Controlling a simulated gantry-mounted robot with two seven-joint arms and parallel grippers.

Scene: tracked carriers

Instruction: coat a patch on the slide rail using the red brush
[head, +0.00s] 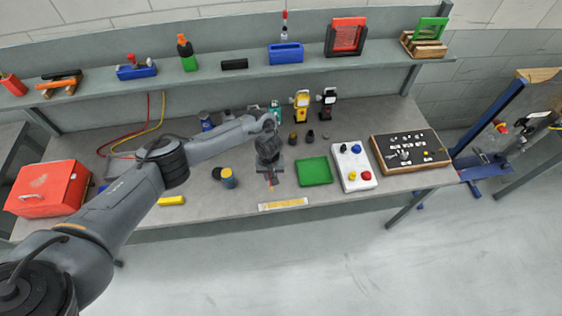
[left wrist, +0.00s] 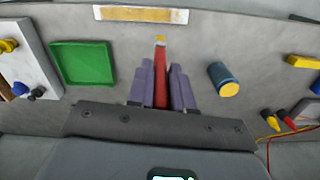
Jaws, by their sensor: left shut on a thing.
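My left gripper (head: 270,180) reaches down over the workbench and is shut on the red brush (left wrist: 160,88). In the left wrist view the gripper (left wrist: 162,85) shows its grey-purple fingers on both sides of the red handle. The brush's yellowish tip (left wrist: 160,40) points away from the fingers, toward the rail. The slide rail appears to be the pale strip with a yellowish band (head: 283,204) at the bench's front edge; it also shows in the left wrist view (left wrist: 140,14). The brush tip appears apart from the strip. My right gripper is not seen.
A green tray (head: 314,171) and a white panel with coloured knobs (head: 353,166) lie right of the gripper. A blue-and-yellow cylinder (head: 228,178) and a yellow block (head: 171,200) are left. A red toolbox (head: 48,190) stands at far left. A shelf (head: 240,75) runs behind.

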